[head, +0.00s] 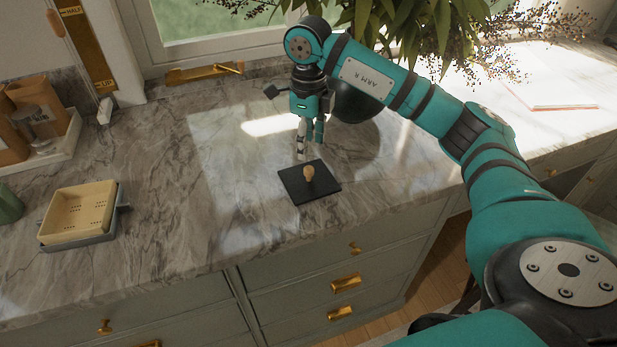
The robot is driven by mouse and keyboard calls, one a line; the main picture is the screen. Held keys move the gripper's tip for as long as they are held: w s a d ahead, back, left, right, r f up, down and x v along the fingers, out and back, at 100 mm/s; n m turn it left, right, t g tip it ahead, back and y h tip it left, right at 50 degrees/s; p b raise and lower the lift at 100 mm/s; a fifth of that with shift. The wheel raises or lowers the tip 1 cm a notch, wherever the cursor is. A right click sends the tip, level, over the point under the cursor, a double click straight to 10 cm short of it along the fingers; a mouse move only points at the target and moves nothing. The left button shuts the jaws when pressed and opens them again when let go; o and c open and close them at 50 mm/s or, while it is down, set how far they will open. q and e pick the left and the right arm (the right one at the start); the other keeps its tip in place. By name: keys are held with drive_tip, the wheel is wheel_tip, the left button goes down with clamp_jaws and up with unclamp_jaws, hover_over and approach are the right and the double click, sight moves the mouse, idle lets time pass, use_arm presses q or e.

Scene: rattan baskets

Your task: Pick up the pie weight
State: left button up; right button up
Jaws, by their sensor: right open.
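The pie weight is most likely the small tan knob-shaped piece (308,172) on a dark square slab (325,190) near the counter's front edge. My right gripper (304,152) points down just behind and above it, open, with its fingers close to the slab's back edge. It appears apart from the tan piece, though the small gap is hard to judge. My left gripper is not in view.
A yellow tray (78,212) sits on a grey base at left. Brown canisters (38,108) stand in a pale holder behind it. A leafy plant (430,25) is behind my right arm. The marble counter (170,165) between the tray and slab is clear.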

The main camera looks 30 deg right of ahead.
sight(309, 168)
wheel_tip(309, 168, down, 3)
drive_tip(key=shift+r, duration=0.1)
drive_tip(key=shift+f+p, duration=0.3)
drive_tip(key=shift+f, duration=0.65)
wheel_tip(309, 168, down, 4)
drive_tip(key=shift+r+p, duration=0.2)
drive_tip(key=shift+p, duration=0.75)
drive_tip(key=shift+f, duration=0.4)
drive_tip(key=c, duration=1)
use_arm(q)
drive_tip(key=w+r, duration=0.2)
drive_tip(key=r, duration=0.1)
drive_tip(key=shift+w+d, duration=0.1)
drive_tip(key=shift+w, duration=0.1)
use_arm(e)
clamp_jaws()
drive_tip(key=shift+r, duration=0.1)
